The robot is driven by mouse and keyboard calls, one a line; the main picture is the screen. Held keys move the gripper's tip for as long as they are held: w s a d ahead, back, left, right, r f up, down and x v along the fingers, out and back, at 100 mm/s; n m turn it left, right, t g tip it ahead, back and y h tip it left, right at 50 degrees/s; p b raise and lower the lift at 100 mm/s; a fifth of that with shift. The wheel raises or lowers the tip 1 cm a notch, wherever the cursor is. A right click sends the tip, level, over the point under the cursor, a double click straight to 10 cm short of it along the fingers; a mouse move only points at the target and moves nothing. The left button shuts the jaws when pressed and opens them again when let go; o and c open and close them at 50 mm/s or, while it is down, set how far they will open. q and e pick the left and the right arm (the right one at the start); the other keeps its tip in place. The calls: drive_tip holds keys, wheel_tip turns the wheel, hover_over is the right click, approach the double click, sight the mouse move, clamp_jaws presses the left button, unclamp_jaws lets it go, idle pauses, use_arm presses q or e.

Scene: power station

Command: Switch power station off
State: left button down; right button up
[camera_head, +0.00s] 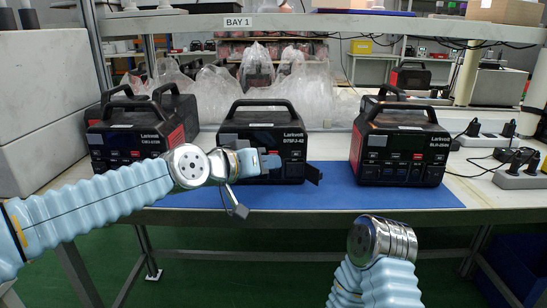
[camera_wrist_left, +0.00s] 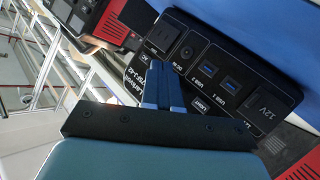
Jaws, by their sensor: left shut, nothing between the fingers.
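Three black-and-red power stations with top handles stand along the bench front: a left one (camera_head: 130,138), a middle one (camera_head: 262,125) and a right one (camera_head: 400,150). My left gripper (camera_head: 271,162) is at the front of the middle one, covering part of its panel. In the left wrist view its blue fingers (camera_wrist_left: 163,88) are shut and empty, close against a panel (camera_wrist_left: 225,80) with USB and 12V ports and a LIGHT label. I cannot tell if they touch. The fingertips hide part of the panel. My right forearm shows at the lower right, but its gripper does not.
The stations' front area has a blue mat (camera_head: 330,195) on the workbench (camera_head: 490,195). Clear plastic bags (camera_head: 300,95) stand behind. The mat between the middle and right stations is mostly clear.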

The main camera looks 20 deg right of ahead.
use_arm(q)
drive_tip(key=shift+s+f+b, duration=0.1)
drive_tip(key=shift+s+b, duration=0.25)
drive_tip(key=shift+b, duration=0.05)
drive_tip(key=s+b, duration=0.1)
drive_tip(key=s+a+b, duration=0.1)
drive_tip(key=s, duration=0.1)
drive_tip(key=s+b, duration=0.1)
drive_tip(key=s, duration=0.1)
drive_tip(key=shift+s+a, duration=0.1)
drive_tip(key=shift+a, duration=0.15)
